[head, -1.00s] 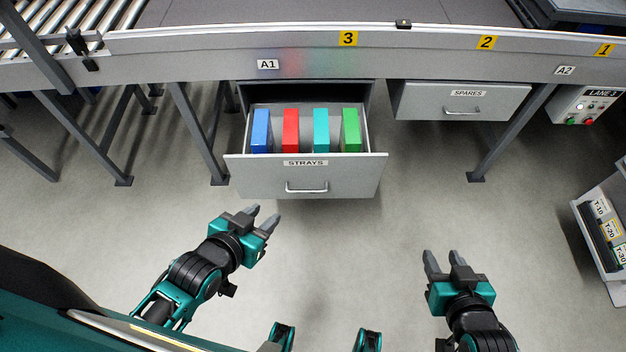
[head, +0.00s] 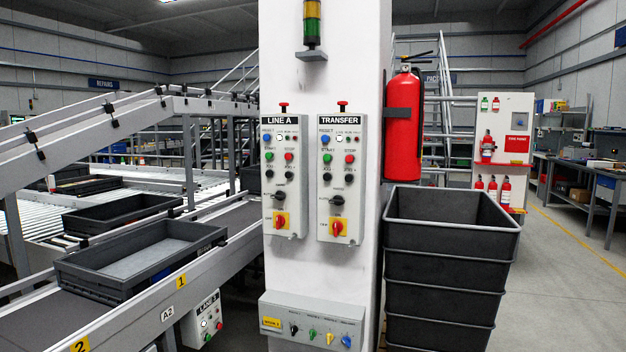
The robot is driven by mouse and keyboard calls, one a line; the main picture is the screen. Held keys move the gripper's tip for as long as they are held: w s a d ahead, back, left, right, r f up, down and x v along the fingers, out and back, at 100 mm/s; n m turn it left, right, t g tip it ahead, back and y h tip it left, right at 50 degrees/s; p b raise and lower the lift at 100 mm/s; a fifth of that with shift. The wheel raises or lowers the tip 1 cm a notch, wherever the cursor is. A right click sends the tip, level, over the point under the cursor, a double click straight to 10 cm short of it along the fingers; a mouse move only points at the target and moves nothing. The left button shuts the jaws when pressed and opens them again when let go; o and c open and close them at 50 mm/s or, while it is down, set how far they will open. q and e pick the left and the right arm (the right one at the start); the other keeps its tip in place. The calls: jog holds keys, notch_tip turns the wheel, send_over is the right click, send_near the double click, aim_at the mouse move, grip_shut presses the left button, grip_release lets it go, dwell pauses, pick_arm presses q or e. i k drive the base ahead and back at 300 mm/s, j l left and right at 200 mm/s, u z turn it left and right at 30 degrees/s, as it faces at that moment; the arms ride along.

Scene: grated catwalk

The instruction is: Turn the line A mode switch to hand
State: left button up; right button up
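The Line A panel (head: 283,180) is a grey box on the front of a white pillar, left of the similar Transfer panel (head: 340,182). It carries a blue button, small lamps, green and red buttons and black knobs. Its black mode switch (head: 279,196) sits in the lower half, above a red rotary handle on a yellow plate (head: 282,221). The lettering around the switch is too small to read, so I cannot tell its setting. Neither of my grippers is in this view.
Stacked dark crates (head: 450,260) stand right of the pillar, below a red fire extinguisher (head: 403,124). A conveyor with grey trays (head: 140,262) runs along the left. A lower box (head: 312,320) with several coloured knobs juts from the pillar. Open floor (head: 560,280) lies to the right.

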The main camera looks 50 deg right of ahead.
aim_at(280, 196)
jog(key=z, duration=1.4)
jog(key=i+l+u, duration=0.1)
jog(key=i, duration=0.35)
jog(key=i+l+u, duration=0.15)
jog(key=i, duration=0.3)
jog(key=i+l+u, duration=0.1)
jog(key=i+l, duration=0.25)
jog(key=i, duration=0.05)
